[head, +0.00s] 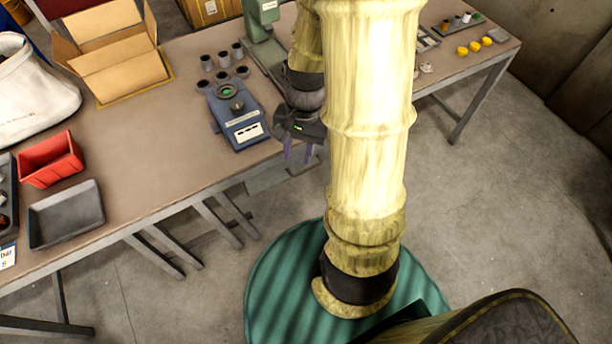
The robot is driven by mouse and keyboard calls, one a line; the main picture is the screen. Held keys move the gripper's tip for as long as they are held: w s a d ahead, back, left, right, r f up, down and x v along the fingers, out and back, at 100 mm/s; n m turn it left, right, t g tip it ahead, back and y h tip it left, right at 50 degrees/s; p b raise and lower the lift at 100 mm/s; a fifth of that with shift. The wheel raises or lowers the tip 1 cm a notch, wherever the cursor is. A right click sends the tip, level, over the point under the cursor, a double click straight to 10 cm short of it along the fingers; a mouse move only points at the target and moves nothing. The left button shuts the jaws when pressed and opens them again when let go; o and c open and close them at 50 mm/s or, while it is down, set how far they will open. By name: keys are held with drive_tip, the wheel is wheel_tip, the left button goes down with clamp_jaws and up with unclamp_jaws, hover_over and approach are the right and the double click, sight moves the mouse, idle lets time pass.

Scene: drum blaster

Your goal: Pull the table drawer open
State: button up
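The table (150,150) has a brown top and grey metal legs. A grey drawer (268,181) shows under its front edge, near the middle of the view; its right part is hidden behind my arm. I cannot make out its handle or whether it sticks out. My gripper (298,153) is dark with two purple fingers pointing down. The fingers are apart with nothing seen between them. They hang at the table's front edge, just above the drawer in the picture; I cannot tell whether they touch it.
A blue device (238,118) with small grey cups behind it stands left of my gripper, and a green machine (262,35) behind. A red bin (50,160), grey tray (66,214) and open cardboard box (112,60) are left. Floor in front is clear.

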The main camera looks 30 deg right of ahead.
drive_tip(key=d+f+m+g+y+b, duration=0.1)
drive_tip(key=d+f+m+y+b, duration=0.15)
drive_tip(key=f+m, duration=0.3)
drive_tip(key=d+f+m+y+b, duration=0.1)
drive_tip(key=f+m+y+b, duration=0.25)
drive_tip(key=f, duration=0.35)
drive_tip(key=m+t+y+b, duration=0.7)
drive_tip(key=m+t+b, duration=0.85)
drive_tip(key=m, duration=0.95)
approach(307, 169)
drive_tip(key=v, duration=0.8)
drive_tip(key=shift+w+a, duration=0.15)
drive_tip(key=shift+a, duration=0.1)
drive_tip(key=x, duration=1.1)
drive_tip(key=b+x, duration=0.1)
drive_tip(key=x, duration=0.5)
drive_tip(key=shift+w+a+f, duration=0.15)
drive_tip(key=shift+w+f, duration=0.05)
drive_tip(key=shift+w, duration=0.1)
